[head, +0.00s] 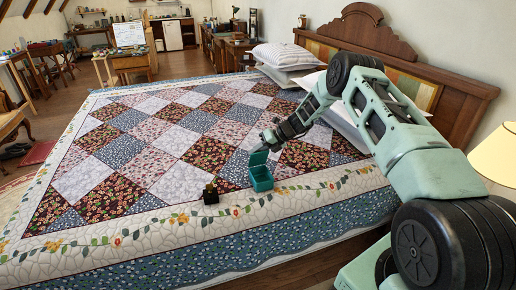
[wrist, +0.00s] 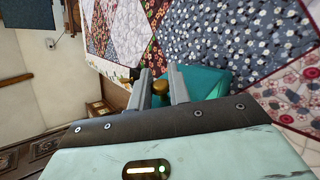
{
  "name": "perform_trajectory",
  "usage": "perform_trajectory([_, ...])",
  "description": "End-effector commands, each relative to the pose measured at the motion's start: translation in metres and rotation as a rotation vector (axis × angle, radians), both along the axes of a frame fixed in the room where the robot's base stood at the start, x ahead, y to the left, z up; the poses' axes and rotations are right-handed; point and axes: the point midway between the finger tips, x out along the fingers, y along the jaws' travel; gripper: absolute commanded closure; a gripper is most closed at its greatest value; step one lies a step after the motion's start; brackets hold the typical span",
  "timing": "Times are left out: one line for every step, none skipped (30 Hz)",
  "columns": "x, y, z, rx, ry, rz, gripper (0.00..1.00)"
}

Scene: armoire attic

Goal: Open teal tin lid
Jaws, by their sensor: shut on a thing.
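The teal tin (head: 262,179) stands on the patchwork bed near its front edge. Its lid (head: 258,158) is tilted up from the box, and the inside of the tin shows in the head view. My gripper (head: 264,147) is at the raised lid, reaching in from the right. In the wrist view my gripper (wrist: 161,84) has a brass knob (wrist: 160,88) between its two fingers, and it is shut on that knob. Teal surface (wrist: 208,82) shows behind the right finger. The fingertips are too small to make out in the head view.
A small black box with a brass-coloured top (head: 210,194) stands on the quilt left of the tin. White pillows (head: 286,56) lie by the wooden headboard (head: 442,88). The quilt (head: 140,150) is clear to the left. A lampshade (head: 496,155) is at the right edge.

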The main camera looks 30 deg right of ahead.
Motion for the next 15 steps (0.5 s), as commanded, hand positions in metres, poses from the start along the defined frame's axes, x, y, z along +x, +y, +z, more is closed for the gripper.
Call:
perform_trajectory([0.003,0.000,-0.003,0.004,0.041,0.004,1.00])
perform_trajectory([0.005,0.000,-0.004,0.009,0.068,0.005,1.00])
perform_trajectory([0.007,-0.001,-0.005,0.016,0.105,0.004,1.00])
perform_trajectory([0.009,-0.002,-0.007,0.021,0.131,0.003,1.00])
perform_trajectory([0.010,-0.002,-0.007,0.027,0.155,0.003,1.00])
perform_trajectory([0.012,-0.002,-0.008,0.032,0.185,0.003,1.00])
perform_trajectory([0.013,-0.003,-0.009,0.038,0.206,0.001,1.00])
perform_trajectory([0.015,-0.003,-0.009,0.042,0.224,0.000,1.00])
perform_trajectory([0.016,-0.003,-0.009,0.048,0.247,0.000,1.00])
perform_trajectory([0.018,-0.004,-0.009,0.050,0.263,-0.001,1.00])
perform_trajectory([0.018,-0.004,-0.009,0.054,0.279,0.000,1.00])
perform_trajectory([0.020,-0.004,-0.009,0.058,0.297,-0.001,1.00])
perform_trajectory([0.021,-0.004,-0.009,0.061,0.309,-0.003,1.00])
perform_trajectory([0.022,-0.004,-0.009,0.064,0.322,-0.002,1.00])
perform_trajectory([0.023,-0.005,-0.010,0.068,0.339,-0.002,1.00])
